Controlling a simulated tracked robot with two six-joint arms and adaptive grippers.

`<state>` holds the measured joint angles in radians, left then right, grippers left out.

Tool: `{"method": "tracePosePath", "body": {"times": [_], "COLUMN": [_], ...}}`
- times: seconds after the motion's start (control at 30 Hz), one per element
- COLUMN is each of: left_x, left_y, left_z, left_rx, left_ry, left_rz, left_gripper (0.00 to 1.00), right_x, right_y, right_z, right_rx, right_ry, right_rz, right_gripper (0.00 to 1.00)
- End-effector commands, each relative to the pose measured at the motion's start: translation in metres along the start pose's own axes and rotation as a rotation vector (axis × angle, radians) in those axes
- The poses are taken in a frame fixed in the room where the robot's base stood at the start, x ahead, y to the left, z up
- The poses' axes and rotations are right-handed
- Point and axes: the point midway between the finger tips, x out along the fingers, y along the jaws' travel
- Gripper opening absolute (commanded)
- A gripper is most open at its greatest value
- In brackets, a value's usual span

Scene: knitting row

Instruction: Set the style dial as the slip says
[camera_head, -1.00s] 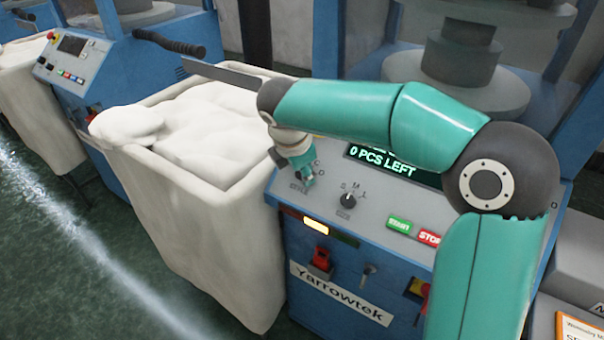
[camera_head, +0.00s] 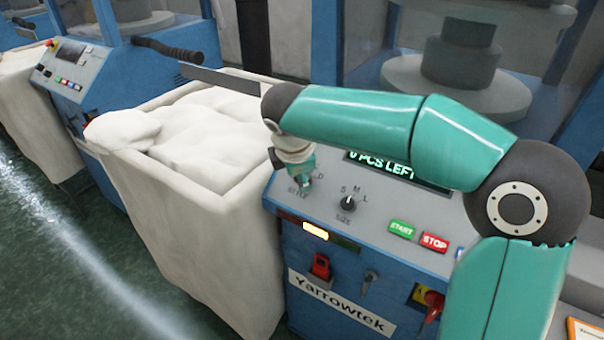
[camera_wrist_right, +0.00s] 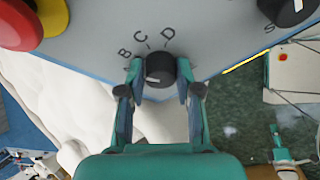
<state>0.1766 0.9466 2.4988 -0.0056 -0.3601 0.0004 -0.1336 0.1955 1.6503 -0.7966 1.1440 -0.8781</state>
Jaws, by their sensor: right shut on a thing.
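The black style dial (camera_wrist_right: 159,68) sits on the grey control panel between my right gripper's fingers. My right gripper (camera_wrist_right: 158,84) is shut on it. The letters B, C and D show around the dial, with a fainter letter partly hidden at its left. I cannot tell clearly which letter the dial points to. In the head view the right gripper (camera_head: 302,184) is at the panel above the word STYLE and hides the dial. An orange-edged slip (camera_head: 585,331) is cut off at the lower right corner and cannot be read. My left gripper is not in view.
The size dial (camera_head: 347,204) is right of the style dial, with the green START (camera_head: 401,229) and red STOP (camera_head: 435,241) buttons beyond. A red emergency button (camera_wrist_right: 18,22) is close by in the wrist view. A full cloth bin (camera_head: 225,215) stands left of the panel.

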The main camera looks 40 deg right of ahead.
Motion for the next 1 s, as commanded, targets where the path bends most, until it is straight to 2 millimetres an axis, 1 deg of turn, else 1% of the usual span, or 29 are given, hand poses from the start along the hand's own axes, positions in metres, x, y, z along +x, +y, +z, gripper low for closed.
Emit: {"method": "tracePosePath", "body": {"times": [0.03,0.17,0.2,0.47,0.57,0.67,0.77,1.0], "left_x": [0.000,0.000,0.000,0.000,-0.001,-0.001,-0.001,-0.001], "left_y": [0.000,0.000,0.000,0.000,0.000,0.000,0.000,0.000], "left_z": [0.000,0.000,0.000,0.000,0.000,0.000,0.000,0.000], "left_rx": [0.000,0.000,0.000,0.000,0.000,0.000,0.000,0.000], "left_ry": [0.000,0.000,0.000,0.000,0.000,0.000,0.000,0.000], "left_rz": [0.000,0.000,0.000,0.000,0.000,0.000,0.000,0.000], "left_gripper": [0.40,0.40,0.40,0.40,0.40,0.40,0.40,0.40], "right_x": [0.000,0.000,0.000,0.000,-0.004,-0.013,-0.029,-0.078], "right_y": [0.001,0.001,0.001,0.000,0.001,0.001,0.001,0.002], "right_z": [0.000,0.000,0.000,0.000,0.000,0.000,-0.001,-0.002], "right_rx": [0.000,0.000,0.000,-0.001,-0.001,-0.001,-0.001,-0.001], "right_ry": [0.000,0.000,0.000,0.000,0.001,0.001,0.002,0.003], "right_rz": [0.002,0.001,0.001,0.001,0.002,0.003,0.005,0.006], "right_gripper": [0.35,0.57,0.59,0.59,0.59,0.59,0.59,0.59]}}
